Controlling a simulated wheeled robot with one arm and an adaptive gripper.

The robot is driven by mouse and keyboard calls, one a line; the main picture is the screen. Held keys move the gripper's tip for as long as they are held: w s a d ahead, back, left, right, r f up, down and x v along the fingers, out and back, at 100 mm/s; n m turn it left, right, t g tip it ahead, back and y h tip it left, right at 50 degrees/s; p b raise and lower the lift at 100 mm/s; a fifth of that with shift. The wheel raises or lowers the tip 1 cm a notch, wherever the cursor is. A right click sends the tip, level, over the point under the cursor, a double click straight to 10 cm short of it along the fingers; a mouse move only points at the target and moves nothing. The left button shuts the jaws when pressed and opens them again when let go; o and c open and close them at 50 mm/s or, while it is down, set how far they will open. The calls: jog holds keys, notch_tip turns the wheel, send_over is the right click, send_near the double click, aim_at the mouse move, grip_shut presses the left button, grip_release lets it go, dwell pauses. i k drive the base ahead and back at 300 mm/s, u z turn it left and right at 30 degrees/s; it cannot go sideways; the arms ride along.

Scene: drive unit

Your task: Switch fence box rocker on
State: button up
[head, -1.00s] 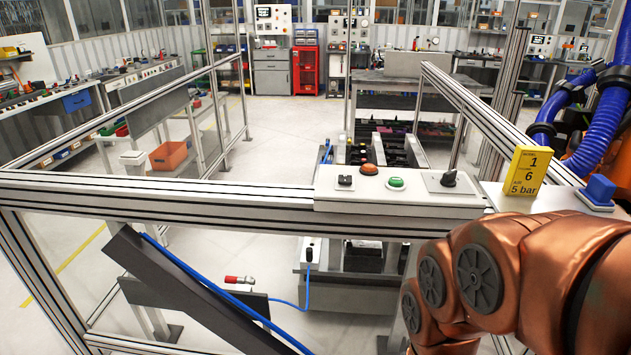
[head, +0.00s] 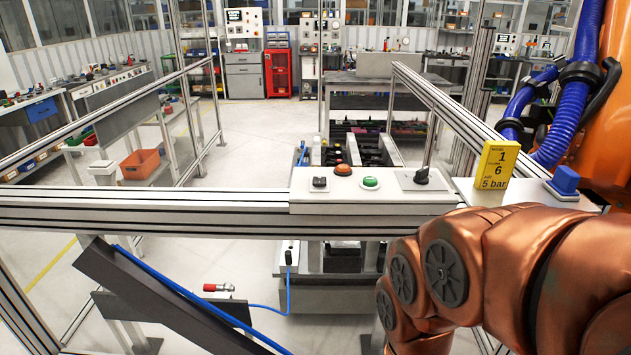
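The fence box (head: 330,204) is a white panel lying on the aluminium fence rail in the middle of the head view. At its left end is a small black rocker (head: 319,183); I cannot tell which way it is tilted. Beside it are an orange-red button (head: 343,169), a green button (head: 370,183) and a black rotary knob (head: 421,176) on a light plate. My copper-coloured arm reaches in from the lower right, in front of the rail. My gripper is not visible in this view.
The fence rail (head: 130,206) runs across the view. Right of the box stand a yellow "5 bar" sign (head: 495,164) and a blue block (head: 565,180). A dark sloping beam (head: 165,300) with a blue hose lies below left. Open floor shows behind the fence.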

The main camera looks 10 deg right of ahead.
aim_at(317, 180)
jog(key=u, duration=1.9)
jog(key=i, duration=0.6)
jog(key=z, duration=1.15)
